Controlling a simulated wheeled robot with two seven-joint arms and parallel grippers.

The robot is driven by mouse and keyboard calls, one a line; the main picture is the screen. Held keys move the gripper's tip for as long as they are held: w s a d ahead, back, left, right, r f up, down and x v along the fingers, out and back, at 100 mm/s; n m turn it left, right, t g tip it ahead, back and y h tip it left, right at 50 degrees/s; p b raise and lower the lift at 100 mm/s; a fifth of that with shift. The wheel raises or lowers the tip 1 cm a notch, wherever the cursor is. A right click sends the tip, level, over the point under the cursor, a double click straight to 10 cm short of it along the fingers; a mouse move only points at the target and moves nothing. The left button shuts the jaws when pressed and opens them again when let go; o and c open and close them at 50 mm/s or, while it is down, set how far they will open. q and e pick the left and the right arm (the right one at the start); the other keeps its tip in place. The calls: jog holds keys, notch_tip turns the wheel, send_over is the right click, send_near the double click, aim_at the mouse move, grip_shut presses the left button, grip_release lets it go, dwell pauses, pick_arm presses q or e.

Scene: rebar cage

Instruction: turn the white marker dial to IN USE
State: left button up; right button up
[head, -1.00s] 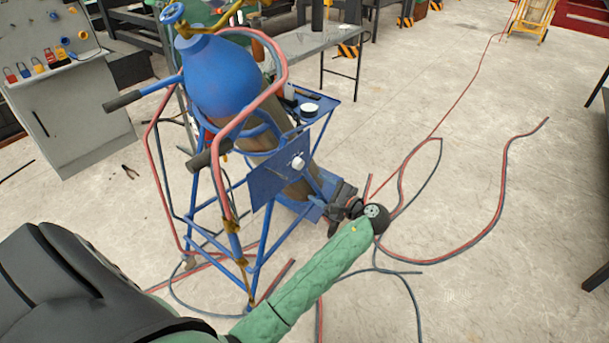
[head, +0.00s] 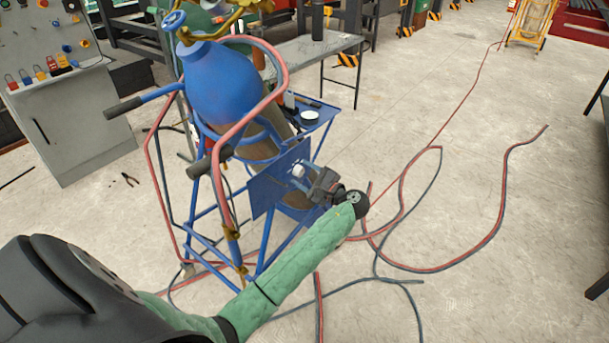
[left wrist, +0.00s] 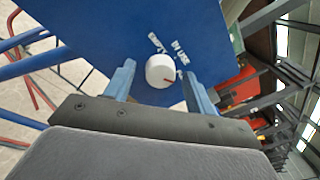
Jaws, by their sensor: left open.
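The white marker dial (head: 298,171) sits on the blue plate (head: 267,190) of the gas cylinder cart. The lettering IN USE (left wrist: 180,52) is on the plate just above and right of the dial, with other lettering above the dial that is hard to read. My left gripper (head: 305,176) is open at the plate. In the left wrist view its two blue fingers (left wrist: 158,84) stand on either side of the dial, with gaps visible. My right gripper is not in view.
The blue cylinder (head: 220,80) leans in the cart, with red hose (head: 282,75) looped over it. A small shelf (head: 312,118) is on the cart's right side. Hoses (head: 480,250) lie on the floor at right. A grey cabinet (head: 70,120) stands at left.

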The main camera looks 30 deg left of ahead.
pick_arm(q)
jog(key=shift+c, duration=0.2)
jog(key=c, duration=0.9)
